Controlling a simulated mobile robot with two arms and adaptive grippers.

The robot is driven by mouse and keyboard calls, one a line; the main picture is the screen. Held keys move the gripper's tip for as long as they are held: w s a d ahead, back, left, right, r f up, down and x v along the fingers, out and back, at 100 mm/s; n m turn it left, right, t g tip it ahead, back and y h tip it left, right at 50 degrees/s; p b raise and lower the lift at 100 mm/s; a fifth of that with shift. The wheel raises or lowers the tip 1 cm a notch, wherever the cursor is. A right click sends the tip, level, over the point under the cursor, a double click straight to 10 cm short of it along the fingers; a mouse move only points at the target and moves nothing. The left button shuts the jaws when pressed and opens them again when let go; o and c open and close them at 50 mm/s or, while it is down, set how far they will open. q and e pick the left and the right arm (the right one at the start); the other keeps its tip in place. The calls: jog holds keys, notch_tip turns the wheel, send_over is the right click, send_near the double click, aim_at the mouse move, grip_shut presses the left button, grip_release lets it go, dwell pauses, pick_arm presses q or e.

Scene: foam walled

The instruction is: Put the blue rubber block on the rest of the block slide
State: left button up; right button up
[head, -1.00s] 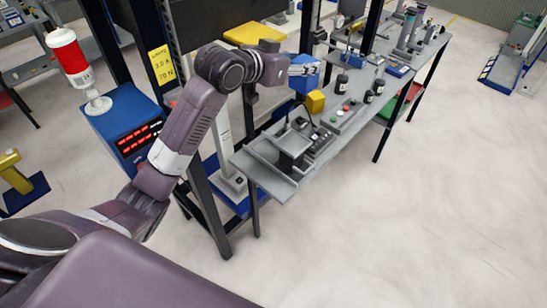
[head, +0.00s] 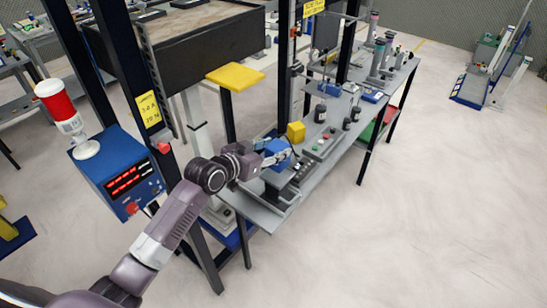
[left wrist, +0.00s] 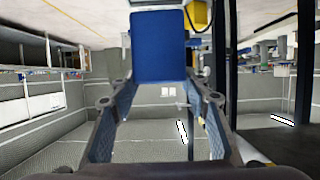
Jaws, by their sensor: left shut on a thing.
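The blue rubber block (head: 276,151) is in my left gripper (head: 284,158) in the head view. In the left wrist view the blue block (left wrist: 160,45) shows between the fingertips of my left gripper (left wrist: 160,84), which is shut on it. The block is over the grey block slide (head: 272,188) at the near end of the grey bench, covering part of it. I cannot tell whether the block touches the rest, which is largely hidden behind block and gripper. My right gripper is not in view.
A yellow block (head: 296,131) stands just behind the blue block. A black upright post (head: 140,100) and a blue display box (head: 118,172) stand left.

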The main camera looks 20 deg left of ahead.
pick_arm(q)
notch_tip(320, 180, down, 4)
jog(key=shift+r, duration=0.25)
jog(key=shift+f, duration=0.35)
jog(key=shift+f, duration=0.1)
jog(key=o, duration=1.4)
jog(key=shift+f, duration=0.1)
jog(key=shift+c, duration=0.2)
